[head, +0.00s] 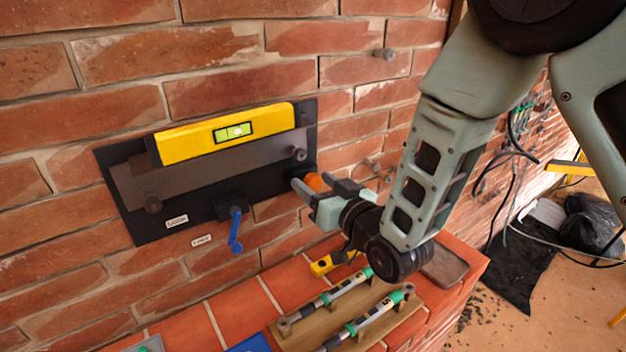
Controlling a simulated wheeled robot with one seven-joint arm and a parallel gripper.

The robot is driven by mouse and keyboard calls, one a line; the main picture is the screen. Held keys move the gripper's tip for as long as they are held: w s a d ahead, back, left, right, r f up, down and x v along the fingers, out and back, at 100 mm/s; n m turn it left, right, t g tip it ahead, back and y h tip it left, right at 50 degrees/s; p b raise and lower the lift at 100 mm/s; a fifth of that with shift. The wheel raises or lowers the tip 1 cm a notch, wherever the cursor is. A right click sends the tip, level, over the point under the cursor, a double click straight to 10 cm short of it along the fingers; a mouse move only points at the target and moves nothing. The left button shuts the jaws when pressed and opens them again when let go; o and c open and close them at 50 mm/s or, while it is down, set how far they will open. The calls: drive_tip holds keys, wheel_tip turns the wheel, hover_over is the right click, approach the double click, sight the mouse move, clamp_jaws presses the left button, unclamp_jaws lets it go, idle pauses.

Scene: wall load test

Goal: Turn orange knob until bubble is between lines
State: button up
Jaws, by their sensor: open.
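The orange knob (314,182) sits at the lower right of the black wall plate (125,215). It is partly hidden by my gripper (311,185), which is open with its fingers at the knob, one on either side in the picture. I cannot tell whether the fingers touch it. The yellow spirit level (180,147) lies along the top of a grey bar on the plate, its right end higher in the picture. Its green vial (233,132) shows a pale bubble near the middle; the lines are too small to judge.
A blue lever (236,230) hangs from a black block below the bar, near small white labels. Below, a brick ledge carries a wooden board (283,340) with green-and-grey tools and a yellow-and-black tool (322,265). Cables and black bags (590,225) lie at right.

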drive_tip(key=c, duration=1)
drive_tip(key=shift+f+m+b, duration=0.15)
drive_tip(key=shift+m+b, duration=0.15)
drive_tip(key=shift+b, duration=0.2)
drive_tip(key=shift+f+m+b, duration=0.1)
drive_tip(key=shift+m+b, duration=0.7)
drive_tip(key=shift+b, duration=0.35)
drive_tip(key=shift+m+b, duration=1.65)
drive_tip(key=shift+m, duration=0.15)
drive_tip(key=shift+d+r, duration=0.1)
drive_tip(key=shift+r, duration=0.1)
drive_tip(key=o, duration=1)
